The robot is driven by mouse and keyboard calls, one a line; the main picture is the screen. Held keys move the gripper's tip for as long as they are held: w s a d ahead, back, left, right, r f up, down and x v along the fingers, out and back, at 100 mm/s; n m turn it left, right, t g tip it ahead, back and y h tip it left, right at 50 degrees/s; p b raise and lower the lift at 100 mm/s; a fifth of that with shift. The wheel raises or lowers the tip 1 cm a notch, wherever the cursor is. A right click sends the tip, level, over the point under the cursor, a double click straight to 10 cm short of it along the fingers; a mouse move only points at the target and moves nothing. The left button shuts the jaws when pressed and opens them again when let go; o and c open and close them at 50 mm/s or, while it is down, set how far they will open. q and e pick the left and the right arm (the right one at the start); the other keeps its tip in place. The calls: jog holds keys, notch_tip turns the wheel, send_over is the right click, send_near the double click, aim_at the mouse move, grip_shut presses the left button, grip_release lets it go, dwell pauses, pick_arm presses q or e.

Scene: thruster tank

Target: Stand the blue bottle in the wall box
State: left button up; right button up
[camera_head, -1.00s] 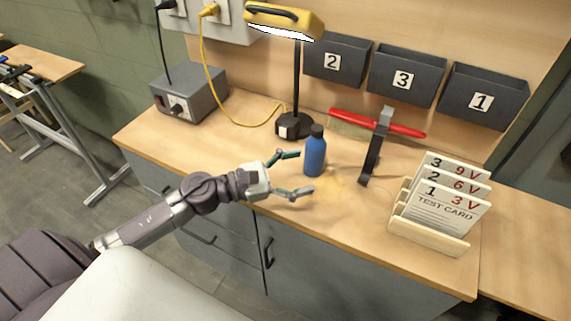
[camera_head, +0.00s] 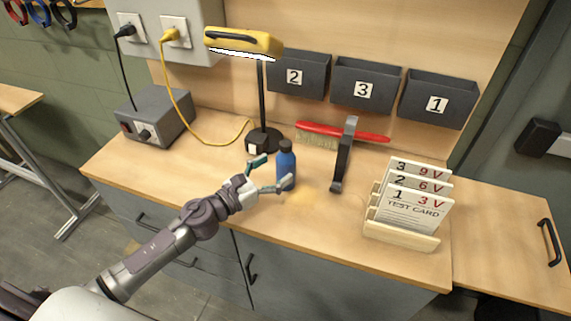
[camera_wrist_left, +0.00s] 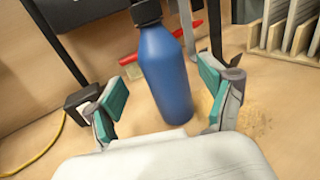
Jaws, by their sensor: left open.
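The blue bottle (camera_head: 286,168) with a black cap stands upright on the workbench, in front of the lamp's foot. My left gripper (camera_head: 272,177) is open, with its fingers at the bottle's left side in the head view. In the left wrist view the bottle (camera_wrist_left: 163,75) shows between the open fingers of the gripper (camera_wrist_left: 160,104); I cannot tell whether either finger touches it. Three dark wall boxes hang on the back board: box 2 (camera_head: 312,84), box 3 (camera_head: 382,98) and box 1 (camera_head: 460,107). My right gripper is not in view.
A yellow lamp (camera_head: 264,100) stands behind the bottle. A red-handled brush (camera_head: 345,132) and a dark upright clamp-like tool (camera_head: 344,158) are right of it. A wooden rack (camera_head: 398,233) holds test cards. A grey power box (camera_head: 156,117) stands at left. The front bench strip is clear.

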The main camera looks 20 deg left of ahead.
aim_at(278, 166)
pick_arm(q)
jog(key=p+x, duration=0.1)
jog(key=x, duration=0.3)
jog(key=shift+s+d+r, duration=0.1)
jog(key=shift+d+r, duration=0.05)
jog(key=shift+d, duration=0.05)
jog(key=c, duration=1.3)
jog(key=shift+c, duration=1.2)
jog(key=shift+r, duration=0.15)
